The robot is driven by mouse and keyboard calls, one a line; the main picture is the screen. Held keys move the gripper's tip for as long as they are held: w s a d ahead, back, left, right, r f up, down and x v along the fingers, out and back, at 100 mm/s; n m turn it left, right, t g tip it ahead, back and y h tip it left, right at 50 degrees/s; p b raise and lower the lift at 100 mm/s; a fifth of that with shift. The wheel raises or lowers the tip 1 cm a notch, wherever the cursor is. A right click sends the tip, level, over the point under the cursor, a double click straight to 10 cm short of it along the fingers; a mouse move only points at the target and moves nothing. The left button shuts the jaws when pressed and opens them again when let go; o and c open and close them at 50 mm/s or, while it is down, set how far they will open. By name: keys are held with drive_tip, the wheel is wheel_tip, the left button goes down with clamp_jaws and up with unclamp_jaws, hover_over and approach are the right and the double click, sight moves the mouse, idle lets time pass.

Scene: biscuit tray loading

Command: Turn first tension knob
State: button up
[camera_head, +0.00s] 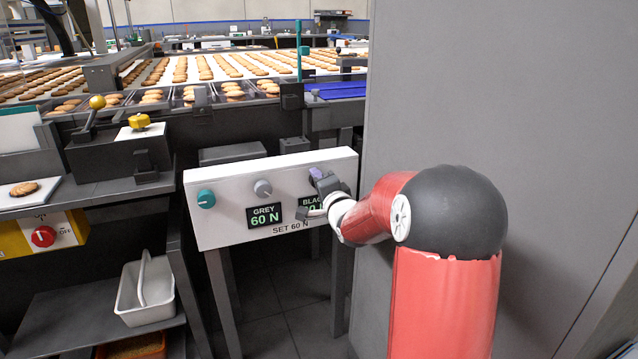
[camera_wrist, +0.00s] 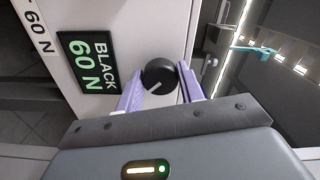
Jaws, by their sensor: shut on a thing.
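A white control panel (camera_head: 215,228) carries a teal knob (camera_head: 206,199), a grey knob (camera_head: 263,188) and a black knob (camera_wrist: 160,77). My gripper (camera_head: 317,177) is at the panel's right end and hides the black knob in the head view. In the wrist view its two purple fingers (camera_wrist: 159,80) are shut on the black knob, one on each side. The knob's pale pointer line shows. The grey display (camera_head: 264,215) reads "GREY 60 N". The black display (camera_wrist: 90,62) reads "BLACK 60 N" and is partly covered by my gripper in the head view. "SET 60 N" is printed below.
A grey wall (camera_head: 420,100) stands close on the right of my arm. Behind the panel, a conveyor (camera_head: 135,75) carries rows of biscuits. At left are a lever with a yellow ball (camera_head: 97,102), a red switch (camera_head: 43,236) and a white basket (camera_head: 146,290) on a low shelf.

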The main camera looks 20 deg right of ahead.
drive_tip(key=o, duration=1)
drive_tip(key=s, duration=0.8)
drive_tip(key=shift+b, duration=0.3)
drive_tip(key=s+a+f+n+g, duration=0.1)
drive_tip(key=s+a+n+g, duration=0.3)
drive_tip(key=s, duration=0.6)
drive_tip(key=s+a+f+n+g, duration=0.1)
drive_tip(key=s+a+n+g, duration=0.3)
drive_tip(key=s, duration=0.7)
drive_tip(key=s+a+f+n+g, duration=0.2)
drive_tip(key=s+a+n+g, duration=0.2)
drive_tip(key=s+n, duration=0.3)
drive_tip(key=shift+s+a+f, duration=0.1)
drive_tip(key=shift+s+a, duration=0.15)
drive_tip(key=shift+s, duration=0.4)
drive_tip(key=shift+s+a+r, duration=0.1)
drive_tip(key=shift+s+a, duration=0.1)
drive_tip(key=shift+s, duration=0.5)
drive_tip(key=shift+s+a+f, duration=0.1)
drive_tip(key=shift+s+a, duration=0.15)
drive_tip(key=shift+s, duration=0.4)
